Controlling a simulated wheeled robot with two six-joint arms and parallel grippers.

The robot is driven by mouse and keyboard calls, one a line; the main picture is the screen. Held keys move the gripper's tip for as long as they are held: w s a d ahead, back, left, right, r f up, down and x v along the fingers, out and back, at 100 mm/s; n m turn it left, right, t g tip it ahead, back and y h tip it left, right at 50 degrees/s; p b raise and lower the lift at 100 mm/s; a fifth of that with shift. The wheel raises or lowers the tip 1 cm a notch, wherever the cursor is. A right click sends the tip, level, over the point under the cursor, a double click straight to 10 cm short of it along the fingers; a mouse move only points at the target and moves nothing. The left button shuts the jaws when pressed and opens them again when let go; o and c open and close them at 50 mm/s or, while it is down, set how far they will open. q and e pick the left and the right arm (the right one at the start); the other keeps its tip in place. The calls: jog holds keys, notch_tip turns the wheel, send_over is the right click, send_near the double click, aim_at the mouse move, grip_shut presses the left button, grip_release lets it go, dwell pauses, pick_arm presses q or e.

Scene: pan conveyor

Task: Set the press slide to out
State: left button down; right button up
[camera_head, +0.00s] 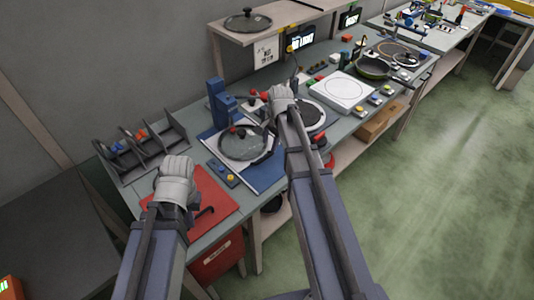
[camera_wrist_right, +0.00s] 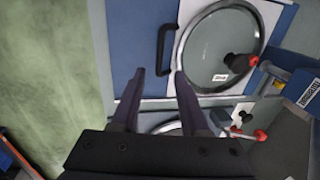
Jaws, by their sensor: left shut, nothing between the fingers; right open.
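The press station has a blue upright (camera_head: 222,104) beside a blue base plate (camera_head: 268,176). On it a pale slide plate (camera_wrist_right: 190,14) carries a round glass lid (camera_head: 243,147); the lid also shows in the right wrist view (camera_wrist_right: 219,48). A black bar handle (camera_wrist_right: 164,48) stands at the slide plate's edge. My right gripper (camera_head: 282,98) is open and empty above the station's right side. In the right wrist view its fingertips (camera_wrist_right: 158,73) lie just below the handle, apart from it as far as I can tell. My left gripper (camera_head: 176,166) is shut and empty above the red mat.
A red mat (camera_head: 205,203) with a black handle lies at the left, and a dark rack (camera_head: 140,155) stands behind it. A white plate (camera_head: 343,91) and a dark pan (camera_head: 372,69) stand further right. A shelf with a lid (camera_head: 248,20) is above.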

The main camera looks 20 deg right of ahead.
aim_at(267, 158)
pick_arm(q)
jog(key=shift+f+b, duration=3.8)
jog(key=shift+f, duration=0.1)
pick_arm(e)
jog(key=shift+w+a+f, duration=0.1)
jog(key=shift+w+f, duration=0.1)
jog(key=shift+f, duration=1.1)
jog(key=shift+w+a+f, duration=0.1)
jog(key=shift+w+f, duration=0.15)
jog(key=shift+f, duration=1)
jog(key=shift+w+a+f, duration=0.1)
jog(key=shift+w+f, duration=0.1)
jog(key=shift+f, duration=1.1)
pick_arm(q)
jog(key=shift+r, duration=0.1)
pick_arm(e)
grip_shut()
